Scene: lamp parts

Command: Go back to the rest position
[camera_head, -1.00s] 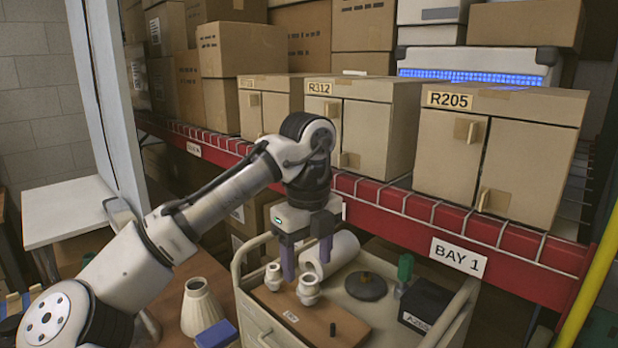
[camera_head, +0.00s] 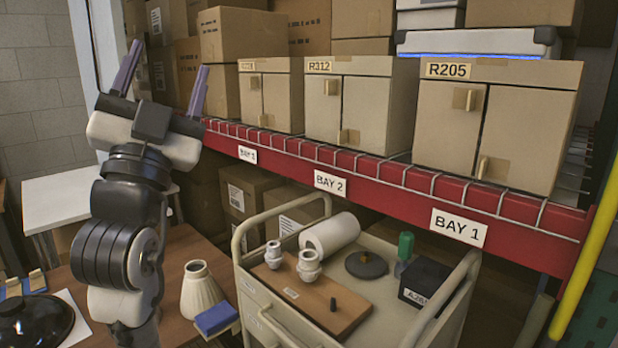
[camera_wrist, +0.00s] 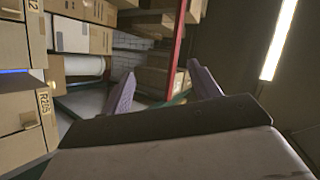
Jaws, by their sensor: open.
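My gripper (camera_head: 160,85) is raised at the left of the head view, its two purple fingers pointing up and spread apart with nothing between them. It is well away from the cart and the table. In the wrist view my gripper (camera_wrist: 163,88) shows both fingers apart and empty, facing shelves and boxes. The wooden board (camera_head: 325,318) lies on the cart with two pale fittings (camera_head: 309,266) (camera_head: 273,254) and a small black peg (camera_head: 333,304) on it.
A cream lampshade (camera_head: 203,295) and blue block (camera_head: 216,318) are on the wooden table. The red shelf beam (camera_head: 400,188) runs behind.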

